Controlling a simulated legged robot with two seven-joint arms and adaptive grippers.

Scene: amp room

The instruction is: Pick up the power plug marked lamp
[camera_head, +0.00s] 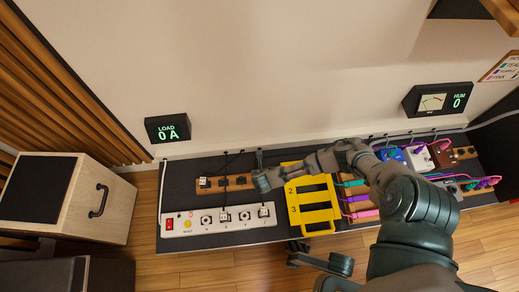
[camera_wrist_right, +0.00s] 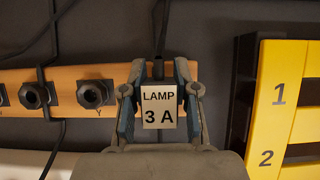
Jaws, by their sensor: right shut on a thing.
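The lamp plug (camera_wrist_right: 160,107), with a white label reading LAMP 3 A, is between the two fingers of my right gripper (camera_wrist_right: 160,112) in the wrist view. The gripper is shut on it. A dark cable (camera_wrist_right: 160,30) runs up behind the plug. The plug is in front of the wooden holder (camera_wrist_right: 70,74); whether it still touches the holder is hidden. In the head view my right gripper (camera_head: 261,183) is at that holder's right end, left of the yellow frame. What seems to be my left gripper (camera_head: 320,258) is low in the middle, its jaws unclear.
A white power strip (camera_head: 195,226) with a red switch and several sockets lies in front of the wooden holder. The numbered yellow frame (camera_head: 318,215) stands close on the right. Coloured plugs and pedals (camera_head: 418,158) crowd the right, partly behind my arm. A LOAD display (camera_head: 167,129) reads 0 A.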

